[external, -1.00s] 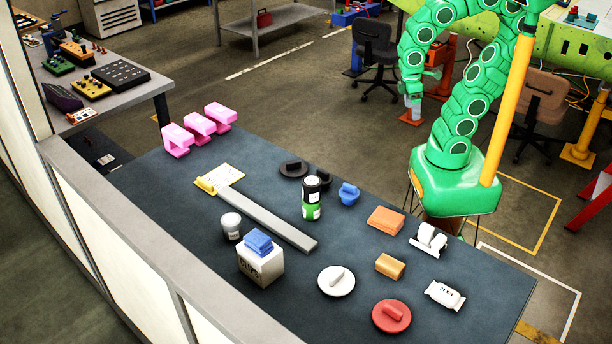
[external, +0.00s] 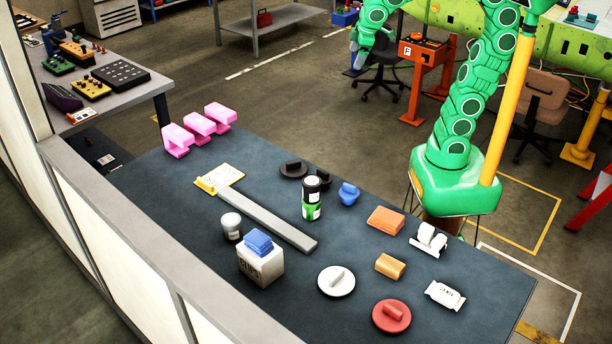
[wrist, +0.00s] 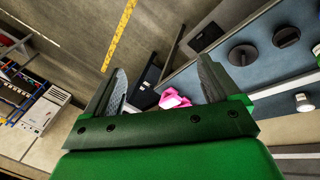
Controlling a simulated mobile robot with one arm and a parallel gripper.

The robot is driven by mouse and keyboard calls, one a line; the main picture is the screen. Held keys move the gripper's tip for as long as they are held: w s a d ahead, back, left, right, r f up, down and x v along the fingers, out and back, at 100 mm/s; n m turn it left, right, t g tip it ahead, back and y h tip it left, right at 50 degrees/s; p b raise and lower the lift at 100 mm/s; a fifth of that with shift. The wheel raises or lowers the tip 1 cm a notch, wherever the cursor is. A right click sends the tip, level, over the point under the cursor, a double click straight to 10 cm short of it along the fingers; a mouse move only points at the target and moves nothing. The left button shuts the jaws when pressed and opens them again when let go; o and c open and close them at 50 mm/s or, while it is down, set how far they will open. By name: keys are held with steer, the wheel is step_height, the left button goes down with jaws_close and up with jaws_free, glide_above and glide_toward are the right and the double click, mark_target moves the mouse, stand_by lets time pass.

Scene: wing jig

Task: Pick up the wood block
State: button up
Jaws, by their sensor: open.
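The wood block (external: 390,265) is a small tan-brown block lying on the dark table (external: 185,225), toward its right part in the external view. It sits between an orange folded cloth-like stack and a red disc, touching neither. My gripper (external: 356,66) is high beyond the table's far edge, well up and away from the block. In the wrist view my gripper (wrist: 160,78) has its two fingers spread with nothing held between them. The wood block does not show in the wrist view.
Around the block are the orange stack (external: 385,220), red disc (external: 391,316), white disc (external: 336,281) and white packet (external: 445,295). A green-black can (external: 312,198) stands mid-table. Pink brackets (external: 200,127) are at the far left; they also show in the wrist view (wrist: 173,98).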

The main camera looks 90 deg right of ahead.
steer(key=w+d+r+n+t+h, duration=0.1)
steer(key=w+r+h, duration=0.15)
steer(key=w, duration=0.45)
steer(key=w+d+r+n+h, duration=0.1)
steer(key=w+r, duration=0.2)
steer(key=w, duration=0.4)
steer(key=w+a+f+n+t, duration=0.15)
steer(key=a+f+n, duration=0.3)
steer(key=a, duration=0.65)
steer(key=w+a+f+n, duration=0.25)
steer(key=a+f, duration=0.25)
steer(key=a, duration=0.6)
steer(key=w+a+f+n+t, duration=0.1)
steer(key=a+f+n, duration=0.35)
steer(key=a, duration=0.65)
steer(key=n+t+y, duration=0.3)
steer(key=n+t, duration=0.4)
steer(key=n, duration=1.1)
glide_toward(395, 265)
steer(key=shift+w+d+f, duration=0.25)
steer(key=shift+w+d, duration=0.15)
steer(key=shift+w, duration=0.05)
steer(key=shift+x, duration=3.85)
steer(key=shift+a, duration=0.15)
